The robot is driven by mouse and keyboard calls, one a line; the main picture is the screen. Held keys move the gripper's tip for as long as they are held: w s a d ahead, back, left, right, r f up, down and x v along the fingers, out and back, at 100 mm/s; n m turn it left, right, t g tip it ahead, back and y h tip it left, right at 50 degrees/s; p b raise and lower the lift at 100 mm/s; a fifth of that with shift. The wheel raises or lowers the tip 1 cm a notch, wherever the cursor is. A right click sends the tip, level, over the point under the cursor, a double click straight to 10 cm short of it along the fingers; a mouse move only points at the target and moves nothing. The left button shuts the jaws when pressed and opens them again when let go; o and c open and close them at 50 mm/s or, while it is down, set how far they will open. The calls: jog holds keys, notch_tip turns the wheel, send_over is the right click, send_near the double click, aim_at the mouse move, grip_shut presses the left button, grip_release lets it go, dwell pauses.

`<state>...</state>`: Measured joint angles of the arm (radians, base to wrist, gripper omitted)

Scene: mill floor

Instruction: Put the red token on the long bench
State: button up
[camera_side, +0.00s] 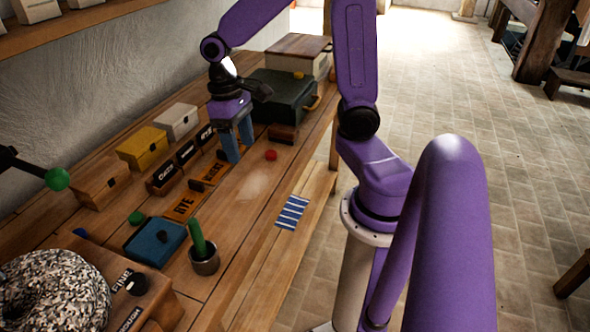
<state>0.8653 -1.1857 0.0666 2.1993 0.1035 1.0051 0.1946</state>
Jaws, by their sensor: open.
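The red token (271,155) is a small round piece lying on the wooden worktop (240,205), just right of my gripper. My gripper (241,153) points down with blue fingers, open and empty, close above the worktop between the labelled blocks and the token. It is apart from the token. A narrower wooden plank surface (313,200) runs along the worktop's right side, with a blue and white striped cloth (292,212) on it. It looks like the long bench.
A dark green case (283,98) and a small brown block (283,133) stand behind the token. Yellow (143,147) and white (177,121) boxes line the wall. The worktop in front of the token is clear.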

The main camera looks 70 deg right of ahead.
jog(key=s+a+n+t, duration=0.1)
jog(key=s+a+n, duration=0.2)
jog(key=s+n, duration=0.3)
jog(key=s+a+r+n+t, duration=0.1)
jog(key=s+a+n, duration=0.2)
jog(key=s, duration=0.6)
jog(key=shift+n, duration=1.4)
jog(key=shift+a, duration=0.1)
